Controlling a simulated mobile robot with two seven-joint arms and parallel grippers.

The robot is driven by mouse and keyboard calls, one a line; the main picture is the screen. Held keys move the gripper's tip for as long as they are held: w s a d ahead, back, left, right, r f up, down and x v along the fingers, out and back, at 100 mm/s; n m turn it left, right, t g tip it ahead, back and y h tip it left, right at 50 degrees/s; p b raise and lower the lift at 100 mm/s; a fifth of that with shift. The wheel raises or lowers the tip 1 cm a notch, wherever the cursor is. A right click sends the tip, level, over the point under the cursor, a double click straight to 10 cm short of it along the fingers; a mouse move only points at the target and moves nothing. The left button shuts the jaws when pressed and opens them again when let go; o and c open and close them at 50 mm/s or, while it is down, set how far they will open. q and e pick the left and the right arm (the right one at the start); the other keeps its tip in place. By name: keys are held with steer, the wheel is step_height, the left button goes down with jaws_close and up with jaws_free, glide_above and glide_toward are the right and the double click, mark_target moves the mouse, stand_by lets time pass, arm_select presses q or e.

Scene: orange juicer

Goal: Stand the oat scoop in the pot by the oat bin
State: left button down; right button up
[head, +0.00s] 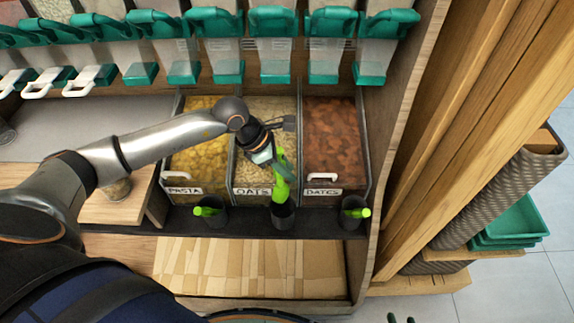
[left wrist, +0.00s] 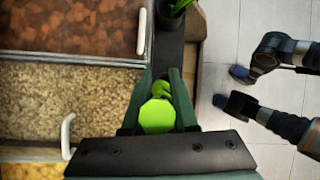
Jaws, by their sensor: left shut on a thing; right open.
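My left gripper (head: 270,157) is shut on the bright green oat scoop (head: 281,188), above the front of the oat bin (head: 250,177). The scoop hangs roughly upright, its lower end at the mouth of the dark pot (head: 283,217) in front of the bin; I cannot tell how far inside it is. In the left wrist view the scoop's green end (left wrist: 157,116) shows between the fingers (left wrist: 159,105), and the pot is hidden below. Two dark green tips of my right gripper (head: 401,318) show apart at the bottom edge of the head view, open and empty.
A pasta bin (head: 200,160) and a dates bin (head: 333,135) flank the oats. Similar pots with green-handled scoops stand left (head: 211,216) and right (head: 353,213) on the dark ledge. Dispensers (head: 275,60) hang above. A wooden post (head: 455,140) stands right.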

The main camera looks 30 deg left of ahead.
mark_target(288, 195)
arm_select(q)
steer(key=shift+f+b, duration=0.45)
steer(key=shift+f, duration=0.45)
step_height(288, 195, down, 2)
steer(key=shift+f+b, duration=0.1)
steer(key=shift+b, duration=0.8)
steer(key=shift+f+b, duration=0.85)
steer(key=shift+f, duration=0.1)
steer(key=shift+f+b, duration=0.6)
steer(key=shift+f, duration=0.1)
step_height(288, 195, down, 2)
steer(key=shift+f+b, duration=0.25)
steer(key=shift+b, duration=0.8)
steer(key=shift+f+b, duration=0.5)
steer(key=shift+f, duration=0.1)
arm_select(e)
steer(key=shift+n+y, duration=0.3)
steer(key=f, duration=0.1)
steer(key=w+a+f, duration=0.1)
steer(key=f, duration=0.1)
steer(key=a+f, duration=0.1)
steer(key=f, duration=0.1)
steer(key=shift+w+f, duration=0.15)
steer(key=shift+f, duration=0.05)
